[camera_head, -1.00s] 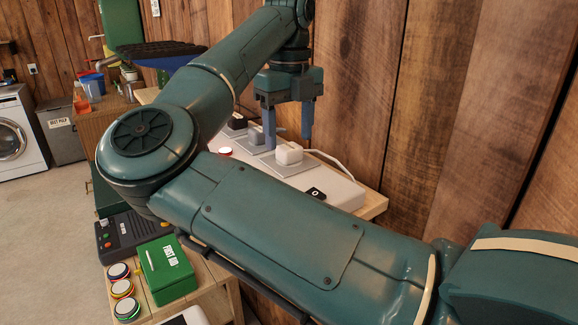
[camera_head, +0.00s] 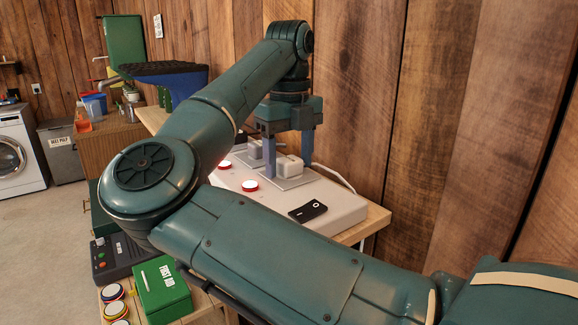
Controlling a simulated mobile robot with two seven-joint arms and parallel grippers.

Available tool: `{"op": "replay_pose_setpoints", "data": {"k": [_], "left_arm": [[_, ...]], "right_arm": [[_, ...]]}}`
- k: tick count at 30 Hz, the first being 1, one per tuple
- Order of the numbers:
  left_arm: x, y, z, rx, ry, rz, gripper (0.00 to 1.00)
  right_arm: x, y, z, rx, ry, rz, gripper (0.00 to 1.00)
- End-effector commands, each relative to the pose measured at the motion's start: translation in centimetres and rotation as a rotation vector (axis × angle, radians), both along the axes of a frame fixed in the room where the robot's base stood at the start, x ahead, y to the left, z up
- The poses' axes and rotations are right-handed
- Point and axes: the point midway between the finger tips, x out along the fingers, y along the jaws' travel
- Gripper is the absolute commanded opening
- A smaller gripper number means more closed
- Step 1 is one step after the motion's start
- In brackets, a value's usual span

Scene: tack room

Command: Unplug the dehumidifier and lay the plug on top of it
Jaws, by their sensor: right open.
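I cannot make out which thing is the dehumidifier. My left gripper is out of view.
A wooden plank wall rises close behind. My right arm hides much of the bench. A green first aid box (camera_head: 162,289) stands at lower left.

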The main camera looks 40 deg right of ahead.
Motion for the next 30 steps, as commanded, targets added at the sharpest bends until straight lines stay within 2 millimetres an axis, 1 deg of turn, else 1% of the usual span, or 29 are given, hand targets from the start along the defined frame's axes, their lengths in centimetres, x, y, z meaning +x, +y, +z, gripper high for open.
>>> {"op": "replay_pose_setpoints", "data": {"k": [22,23,30], "left_arm": [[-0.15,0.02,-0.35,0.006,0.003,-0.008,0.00],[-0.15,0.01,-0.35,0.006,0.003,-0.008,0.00],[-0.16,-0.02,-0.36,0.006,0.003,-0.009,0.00]], "right_arm": [[0.00,-0.01,0.03,0.000,-0.001,0.000,0.60],[0.00,-0.01,0.03,0.000,-0.001,0.000,0.59],[0.00,-0.01,0.02,0.000,-0.001,0.000,0.40]]}}
